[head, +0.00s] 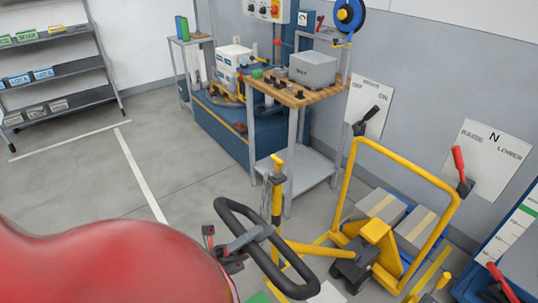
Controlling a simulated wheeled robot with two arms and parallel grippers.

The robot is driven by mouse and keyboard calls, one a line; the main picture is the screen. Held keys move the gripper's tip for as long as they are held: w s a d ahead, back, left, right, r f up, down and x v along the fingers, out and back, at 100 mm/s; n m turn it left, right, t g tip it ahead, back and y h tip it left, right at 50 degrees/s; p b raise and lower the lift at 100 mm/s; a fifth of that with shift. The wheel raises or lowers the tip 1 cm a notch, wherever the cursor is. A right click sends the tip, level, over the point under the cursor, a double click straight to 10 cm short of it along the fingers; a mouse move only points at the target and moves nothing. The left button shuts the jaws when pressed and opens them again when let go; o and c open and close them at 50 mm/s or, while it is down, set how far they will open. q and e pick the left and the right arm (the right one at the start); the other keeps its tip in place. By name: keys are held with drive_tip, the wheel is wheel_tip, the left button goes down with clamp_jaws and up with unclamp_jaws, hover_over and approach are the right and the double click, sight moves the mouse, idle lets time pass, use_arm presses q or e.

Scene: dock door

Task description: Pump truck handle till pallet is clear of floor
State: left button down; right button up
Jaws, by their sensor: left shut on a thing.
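The pallet truck (375,232) is yellow and stands at the lower right. Its handle (292,276) is a black loop, tilted, on a yellow bar that runs to the truck body. My left gripper (232,249) is at the lower middle, shut on the left side of the handle loop, partly hidden by my red arm. Boxes with pale tape (415,229) sit behind the yellow frame, over blue edges that may be the pallet. The pallet's underside is hidden, so its height above the floor cannot be told. My right gripper is not in view.
A wooden-topped bench (318,97) with a grey box (313,69) stands behind the truck. A wall plate marked RAISE, N, LOWER (492,150) has a red lever (458,163). A shelf rack (62,70) is at the far left. The floor at left is clear.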

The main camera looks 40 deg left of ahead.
use_arm(q)
drive_tip(key=shift+s+f, duration=0.15)
drive_tip(key=shift+s, duration=0.05)
drive_tip(key=c, duration=0.6)
unclamp_jaws()
drive_tip(key=shift+b+v, duration=5.25)
drive_tip(key=shift+v, duration=3.45)
drive_tip(key=shift+w, duration=0.1)
